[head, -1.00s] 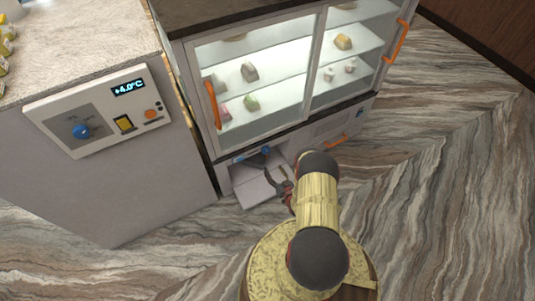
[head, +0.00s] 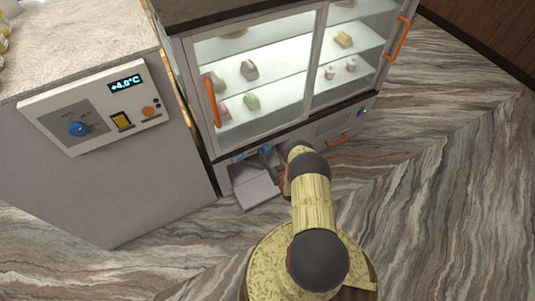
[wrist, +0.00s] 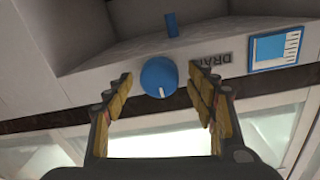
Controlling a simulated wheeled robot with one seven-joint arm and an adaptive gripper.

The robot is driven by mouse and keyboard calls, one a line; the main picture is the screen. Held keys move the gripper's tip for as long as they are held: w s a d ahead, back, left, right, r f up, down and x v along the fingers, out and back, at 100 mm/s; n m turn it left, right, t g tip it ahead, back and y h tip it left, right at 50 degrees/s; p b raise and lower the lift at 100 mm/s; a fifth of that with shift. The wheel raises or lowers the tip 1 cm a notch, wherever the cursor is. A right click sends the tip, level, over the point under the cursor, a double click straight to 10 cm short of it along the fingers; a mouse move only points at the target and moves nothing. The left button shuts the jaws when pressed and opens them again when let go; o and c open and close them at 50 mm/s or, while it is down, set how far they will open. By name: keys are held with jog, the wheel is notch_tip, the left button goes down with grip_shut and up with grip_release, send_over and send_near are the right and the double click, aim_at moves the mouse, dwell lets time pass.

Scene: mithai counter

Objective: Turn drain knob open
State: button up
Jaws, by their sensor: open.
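The blue round drain knob (wrist: 159,77) shows in the wrist view with a short white mark near its lower edge. It sits on a pale panel beside the printed word "DRAIN", which is partly hidden by a finger. My gripper (wrist: 163,85) is open, with one finger to each side of the knob and gaps between fingers and knob. In the head view the knob (head: 266,149) is a small blue spot at the base of the glass display case, and my gripper (head: 270,163) is close to it, mostly hidden by my arm.
A blue tab (wrist: 171,24) stands out from the panel near the knob, and a blue-and-white label (wrist: 276,48) is beside the lettering. An open flap (head: 255,187) lies low at the case's base. A counter with a temperature panel (head: 95,108) stands at left. The marbled floor is clear.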

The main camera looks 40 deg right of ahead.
jog(key=c, duration=0.3)
jog(key=c, duration=0.8)
jog(key=shift+c, duration=0.3)
jog(key=shift+m, duration=0.4)
jog(key=m+b, duration=0.3)
jog(key=shift+d+m, duration=0.1)
jog(key=shift+m, duration=0.2)
jog(key=m+b, duration=0.2)
jog(key=m, duration=0.6)
jog(key=shift+m+y+b, duration=0.3)
jog(key=shift+m+b, duration=0.1)
jog(key=m, duration=0.3)
jog(key=shift+d+m, duration=0.15)
jog(key=shift+m, duration=0.55)
